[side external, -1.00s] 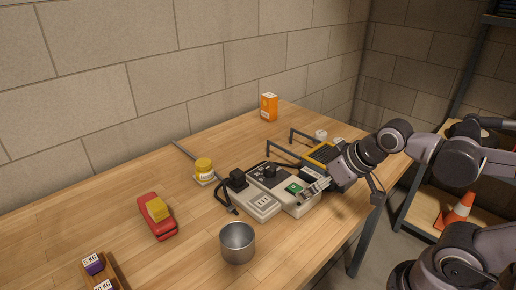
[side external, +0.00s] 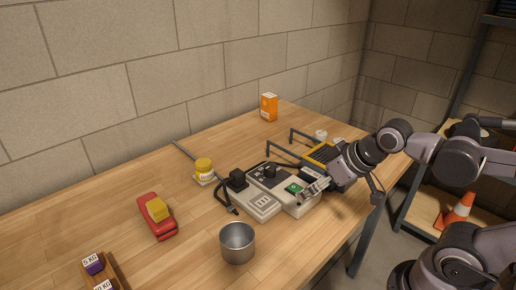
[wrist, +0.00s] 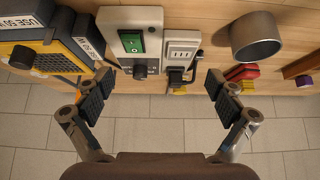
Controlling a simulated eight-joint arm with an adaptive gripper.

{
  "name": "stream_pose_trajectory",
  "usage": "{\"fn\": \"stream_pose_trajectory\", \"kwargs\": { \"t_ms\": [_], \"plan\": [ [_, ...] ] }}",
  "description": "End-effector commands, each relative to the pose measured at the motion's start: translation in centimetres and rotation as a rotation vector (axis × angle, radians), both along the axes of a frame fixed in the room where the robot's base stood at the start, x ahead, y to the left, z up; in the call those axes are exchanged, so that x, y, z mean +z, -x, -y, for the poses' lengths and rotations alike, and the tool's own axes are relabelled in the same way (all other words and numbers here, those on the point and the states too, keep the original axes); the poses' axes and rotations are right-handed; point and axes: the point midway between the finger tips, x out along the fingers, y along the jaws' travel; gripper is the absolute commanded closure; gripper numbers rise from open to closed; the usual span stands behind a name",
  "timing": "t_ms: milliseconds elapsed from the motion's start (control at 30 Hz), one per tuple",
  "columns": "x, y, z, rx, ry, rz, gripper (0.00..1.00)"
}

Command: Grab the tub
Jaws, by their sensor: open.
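I cannot make out the tub clearly in the wrist view.
The box with a green switch (side external: 294,188) and the socket box (side external: 262,204) with a black plug lie between gripper and tub. A metal cup (side external: 237,243) stands in front. A red block (side external: 157,218) is left; an orange carton (side external: 269,107) is behind.

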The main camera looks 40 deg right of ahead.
Motion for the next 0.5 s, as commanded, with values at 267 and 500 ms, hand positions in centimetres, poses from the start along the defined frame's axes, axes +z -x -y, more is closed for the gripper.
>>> {"fn": "stream_pose_trajectory", "kwargs": {
  "t_ms": [267,500],
  "plan": [
    [0.0,0.0,0.0,0.0,0.0,0.0,0.22],
    [1.1,-1.0,-0.1,0.049,0.034,-0.013,0.22]
  ]
}}
